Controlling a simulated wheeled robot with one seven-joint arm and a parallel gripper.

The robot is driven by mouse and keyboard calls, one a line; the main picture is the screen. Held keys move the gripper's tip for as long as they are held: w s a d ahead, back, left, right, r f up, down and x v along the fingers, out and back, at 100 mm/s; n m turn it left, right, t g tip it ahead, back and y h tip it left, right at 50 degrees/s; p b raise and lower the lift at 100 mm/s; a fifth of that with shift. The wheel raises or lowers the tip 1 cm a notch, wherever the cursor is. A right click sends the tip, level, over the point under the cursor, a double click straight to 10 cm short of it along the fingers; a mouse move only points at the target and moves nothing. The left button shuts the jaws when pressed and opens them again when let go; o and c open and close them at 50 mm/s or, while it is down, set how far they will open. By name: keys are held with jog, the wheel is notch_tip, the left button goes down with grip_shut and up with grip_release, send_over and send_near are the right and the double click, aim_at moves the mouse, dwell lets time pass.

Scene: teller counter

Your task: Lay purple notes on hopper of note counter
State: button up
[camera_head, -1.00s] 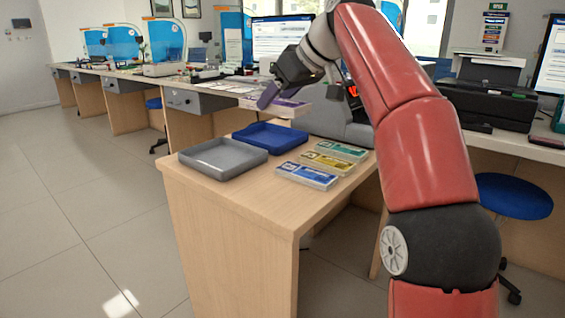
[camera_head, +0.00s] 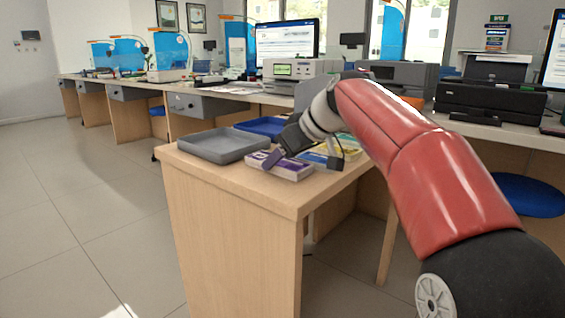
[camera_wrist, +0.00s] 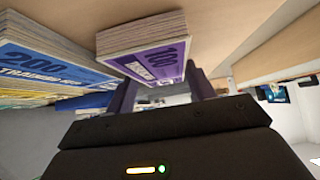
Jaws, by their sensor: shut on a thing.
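The purple notes (camera_head: 285,165) are a banded bundle at the near end of the wooden desk, right of the grey tray. My gripper (camera_head: 275,158) is shut on them from above. In the wrist view the purple notes (camera_wrist: 150,62) show between the fingers (camera_wrist: 160,95), close to the wooden top; I cannot tell whether they touch it. A pale grey machine with a green display, which looks like the note counter (camera_head: 286,70), stands on the long counter behind. Its hopper is not clear to see.
A blue bundle (camera_head: 316,158) lies beside the purple notes, also seen in the wrist view (camera_wrist: 45,60). A yellow bundle (camera_head: 350,150) is partly behind my arm. A grey tray (camera_head: 222,157) and a blue tray (camera_head: 250,125) stand to the left. The desk's front edge is close.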

jog(key=shift+f, duration=0.15)
jog(key=o, duration=0.8)
jog(key=shift+r, duration=0.3)
jog(key=p+v, duration=0.2)
jog(key=v, duration=1)
jog(key=shift+f, duration=0.1)
